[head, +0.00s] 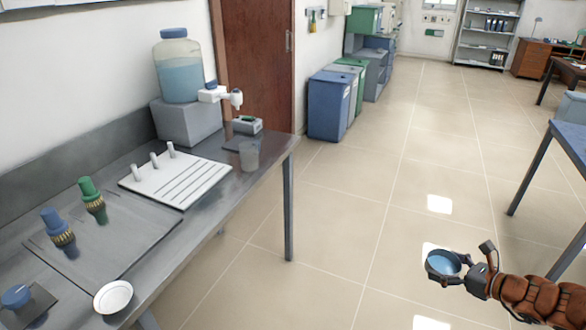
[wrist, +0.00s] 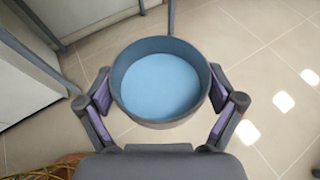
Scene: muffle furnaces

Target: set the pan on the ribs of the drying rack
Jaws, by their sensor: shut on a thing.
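The pan is a round, dark-rimmed dish with a light blue inside. In the head view the pan (head: 443,263) is at the lower right, out over the floor. My gripper (head: 462,270) is shut on it. In the wrist view the pan (wrist: 160,82) sits between the two fingers, which press on its opposite sides, and its open top shows. I cannot tell if the blue is liquid or the pan's bottom. The drying rack (head: 135,188) is a white board with dark ribs and several upright pegs, on the grey bench at left. Its ribs look bare. The gripper is well to its right.
On the bench (head: 212,200), a clear beaker (head: 249,155) stands right of the rack, a water jug (head: 181,66) behind it. Green (head: 92,200) and blue (head: 58,232) fittings and a white bowl (head: 113,297) are nearer. Open floor (head: 345,220) separates bench and gripper.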

